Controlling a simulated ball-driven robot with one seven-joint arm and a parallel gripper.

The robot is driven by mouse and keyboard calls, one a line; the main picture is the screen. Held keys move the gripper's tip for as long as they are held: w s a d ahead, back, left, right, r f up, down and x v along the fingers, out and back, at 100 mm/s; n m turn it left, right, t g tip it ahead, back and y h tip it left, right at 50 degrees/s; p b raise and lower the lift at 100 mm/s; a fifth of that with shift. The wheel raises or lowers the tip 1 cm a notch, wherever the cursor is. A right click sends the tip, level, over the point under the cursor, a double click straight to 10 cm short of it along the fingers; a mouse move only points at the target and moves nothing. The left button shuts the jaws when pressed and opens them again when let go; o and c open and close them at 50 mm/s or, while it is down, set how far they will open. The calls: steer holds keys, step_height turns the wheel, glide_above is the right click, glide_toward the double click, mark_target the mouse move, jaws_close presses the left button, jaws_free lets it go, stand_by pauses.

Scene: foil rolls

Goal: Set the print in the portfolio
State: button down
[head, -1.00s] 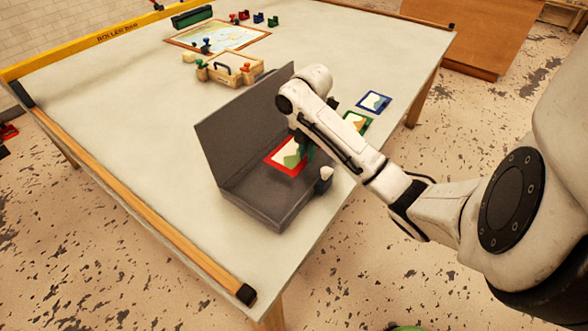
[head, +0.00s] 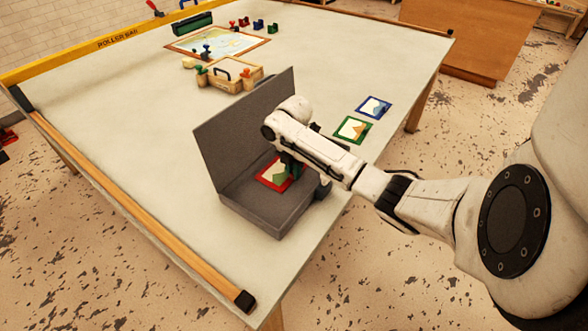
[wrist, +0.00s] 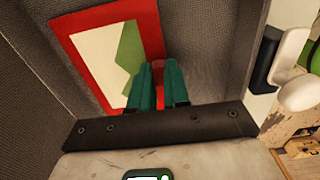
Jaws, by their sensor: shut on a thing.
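The portfolio (head: 262,213) is a dark grey open case near the table's front edge, its lid (head: 245,122) standing up at the back. The red-bordered print (head: 270,172) is inside the portfolio's base; it also shows in the wrist view (wrist: 75,27), with a cream and green picture. My gripper (head: 291,168) is over the portfolio, and its green fingers (wrist: 158,80) are shut on a small red part at the print's near edge. The print lies roughly flat; I cannot tell whether it touches the floor of the case.
A green-bordered print (head: 352,130) and a blue-bordered print (head: 373,107) lie on the table to the right. A wooden carrier (head: 234,77) and a framed map (head: 217,42) are farther back. The left of the table is clear.

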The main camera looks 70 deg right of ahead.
steer(key=shift+f, duration=0.1)
steer(key=c, duration=1.1)
jaws_free()
step_height(320, 180, up, 12)
